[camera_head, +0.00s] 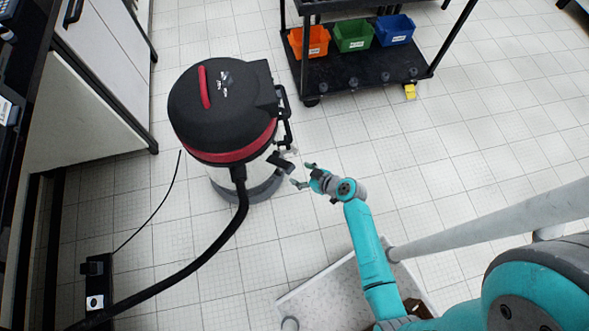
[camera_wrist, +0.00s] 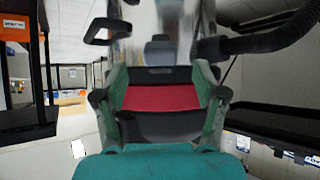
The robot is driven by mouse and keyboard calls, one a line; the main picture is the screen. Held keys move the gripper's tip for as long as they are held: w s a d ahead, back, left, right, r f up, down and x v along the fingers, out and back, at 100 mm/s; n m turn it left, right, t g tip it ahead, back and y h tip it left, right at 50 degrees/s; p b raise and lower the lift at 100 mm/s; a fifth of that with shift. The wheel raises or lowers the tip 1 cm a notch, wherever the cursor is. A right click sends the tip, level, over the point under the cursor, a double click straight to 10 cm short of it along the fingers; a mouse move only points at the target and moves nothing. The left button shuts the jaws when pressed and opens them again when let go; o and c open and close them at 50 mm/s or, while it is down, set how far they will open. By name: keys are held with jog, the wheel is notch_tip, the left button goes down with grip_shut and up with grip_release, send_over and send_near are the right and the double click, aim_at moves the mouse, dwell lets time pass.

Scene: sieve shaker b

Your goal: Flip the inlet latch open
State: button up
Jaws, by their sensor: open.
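The vacuum (camera_head: 222,110) has a black lid, a red band and a shiny metal drum; it stands upright on the floor. A small dark part (camera_head: 281,161), possibly the inlet latch, juts from its right side. My gripper (camera_head: 304,175) is open just right of that part, pointing at the drum, with a small gap. In the wrist view, which is upside down, a dark grey piece (camera_wrist: 160,50) on the drum sits beyond and between my open fingers. The red band (camera_wrist: 158,98) shows between the fingers. I cannot tell the latch's position or any contact.
The black hose (camera_head: 225,225) runs from the drum front to the lower left. A black handle frame (camera_head: 286,118) sticks out above my gripper. A black cart (camera_head: 365,75) with coloured bins stands behind right. A cabinet (camera_head: 90,100) is at left. Floor between is clear.

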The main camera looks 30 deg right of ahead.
jog(key=v, duration=0.6)
jog(key=shift+s, duration=0.1)
dwell(0.4)
